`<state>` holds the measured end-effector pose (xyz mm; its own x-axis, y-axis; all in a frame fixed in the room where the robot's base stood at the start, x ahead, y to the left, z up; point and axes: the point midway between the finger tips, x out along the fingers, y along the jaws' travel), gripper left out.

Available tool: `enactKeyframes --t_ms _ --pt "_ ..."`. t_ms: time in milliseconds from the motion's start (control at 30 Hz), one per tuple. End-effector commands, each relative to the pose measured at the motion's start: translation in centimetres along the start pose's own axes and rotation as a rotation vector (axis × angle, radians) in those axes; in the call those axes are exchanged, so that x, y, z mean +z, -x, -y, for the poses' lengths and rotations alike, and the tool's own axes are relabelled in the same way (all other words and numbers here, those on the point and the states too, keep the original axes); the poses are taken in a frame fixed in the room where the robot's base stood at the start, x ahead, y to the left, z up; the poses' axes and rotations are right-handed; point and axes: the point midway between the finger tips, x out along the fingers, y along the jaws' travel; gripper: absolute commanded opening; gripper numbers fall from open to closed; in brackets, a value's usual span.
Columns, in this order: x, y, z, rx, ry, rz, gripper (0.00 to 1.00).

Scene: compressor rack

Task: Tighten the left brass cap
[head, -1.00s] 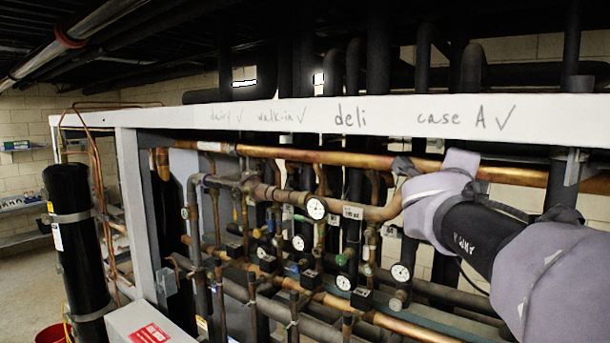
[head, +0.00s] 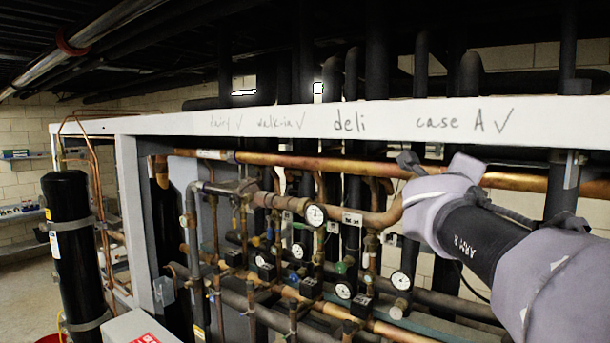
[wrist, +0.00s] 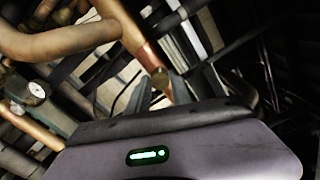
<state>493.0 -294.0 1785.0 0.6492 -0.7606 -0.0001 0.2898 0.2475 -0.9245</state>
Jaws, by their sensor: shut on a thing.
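My gripper (head: 408,163) is at the upper copper pipe (head: 350,165), below the white beam lettered "deli" and "case A"; my wrist hides part of the pipe there. In the wrist view, my gripper's dark fingers (wrist: 172,90) are by the end of a copper pipe stub (wrist: 145,50). A small round brass end, seemingly a cap (wrist: 159,76), shows at that stub's end, between or right beside the fingers. The gripper is shut on it as far as I can see. The fingers hide part of it. I cannot make out a second brass cap clearly.
The white beam (head: 250,120) crosses above the pipes. Several dial gauges, one at the centre (head: 315,215), and valves crowd the rack. A gauge (wrist: 35,92) and a thick bent pipe (wrist: 65,42) lie left in the wrist view. A black cylinder (head: 72,230) stands far left.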

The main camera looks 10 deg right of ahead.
Motion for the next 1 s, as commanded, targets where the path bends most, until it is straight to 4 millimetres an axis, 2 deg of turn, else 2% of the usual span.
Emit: enactKeyframes --t_ms 33,133,433,533,667,1000 --pt "0.0 0.0 0.1 -0.002 0.000 0.001 0.28" --pt "0.0 0.0 0.1 -0.002 0.000 0.001 0.48" --pt "0.0 0.1 0.0 -0.001 0.001 0.000 0.48" --pt "0.1 0.9 0.0 0.000 -0.001 0.003 0.48" --pt "0.1 3.8 0.0 -0.001 -0.001 0.005 0.48" --pt "0.1 13.9 -0.1 0.000 -0.002 0.008 0.48"
